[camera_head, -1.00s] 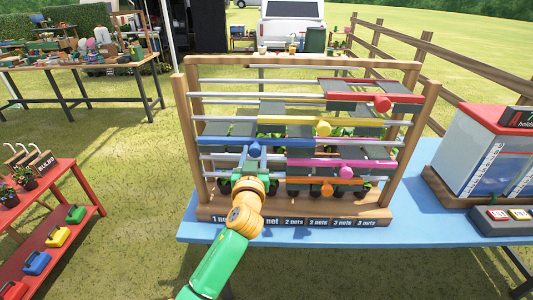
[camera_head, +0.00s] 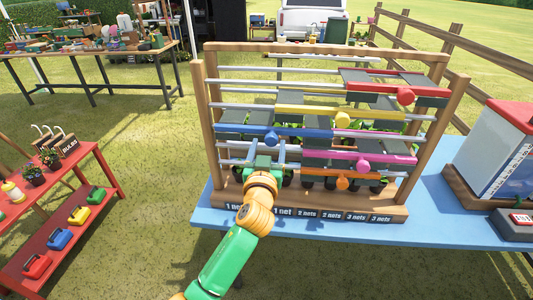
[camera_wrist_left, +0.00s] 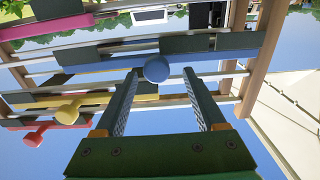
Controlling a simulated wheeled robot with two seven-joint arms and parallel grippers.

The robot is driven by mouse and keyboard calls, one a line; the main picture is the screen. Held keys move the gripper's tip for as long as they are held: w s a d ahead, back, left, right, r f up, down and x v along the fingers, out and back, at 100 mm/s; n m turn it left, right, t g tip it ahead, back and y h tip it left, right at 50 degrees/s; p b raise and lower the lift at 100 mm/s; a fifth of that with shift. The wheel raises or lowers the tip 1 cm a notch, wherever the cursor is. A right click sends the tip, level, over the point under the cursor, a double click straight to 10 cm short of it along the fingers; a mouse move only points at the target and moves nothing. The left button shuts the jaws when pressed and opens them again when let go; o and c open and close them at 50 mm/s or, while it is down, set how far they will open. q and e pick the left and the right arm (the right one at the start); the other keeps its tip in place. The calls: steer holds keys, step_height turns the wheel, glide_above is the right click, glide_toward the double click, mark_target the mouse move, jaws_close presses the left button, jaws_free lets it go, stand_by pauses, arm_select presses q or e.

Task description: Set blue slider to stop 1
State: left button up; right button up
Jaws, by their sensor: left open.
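The blue slider (camera_head: 300,132) is a long bar on a rail of the wooden rack, with a round blue knob (camera_head: 271,138). It sits toward the rack's left post. In the left wrist view the blue knob (camera_wrist_left: 157,69) shows between the fingertips, with a gap on each side; whether it is within the fingers' reach is unclear. My left gripper (camera_head: 268,152) is open just below and in front of the knob, and it also shows in the left wrist view (camera_wrist_left: 160,80). My right gripper is out of view.
Red (camera_head: 405,95), yellow (camera_head: 342,119), pink (camera_head: 363,165) and orange (camera_head: 342,183) knobs are on other rails. Net labels (camera_head: 307,213) line the rack's base on a blue table (camera_head: 232,220). A white-and-red box (camera_head: 500,150) stands right.

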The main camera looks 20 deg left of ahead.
arm_select(q)
steer(key=b+v, duration=0.1)
steer(key=v, duration=0.4)
steer(key=shift+a, duration=0.1)
steer(key=s+d+f+m+g+h, duration=0.1)
steer(key=s+f+m+g, duration=0.15)
steer(key=f, duration=0.85)
steer(key=s+d+f+m+g+h, duration=0.1)
steer(key=s+f+g+h, duration=0.15)
steer(key=f, duration=0.85)
steer(key=s+d+f+m+g+h, duration=0.1)
steer(key=s+f+m+g, duration=0.15)
steer(key=f, duration=0.75)
steer(key=s+f+g, duration=0.4)
steer(key=s+f, duration=0.9)
steer(key=s+a+f+g, duration=0.1)
steer(key=s+f+g, duration=0.1)
steer(key=s, duration=0.8)
steer(key=s+a+f+g, duration=0.1)
steer(key=s+f+g, duration=0.2)
steer(key=s, duration=0.8)
steer(key=shift+a+f, duration=0.4)
steer(key=shift+f, duration=0.5)
steer(key=shift+h, duration=0.25)
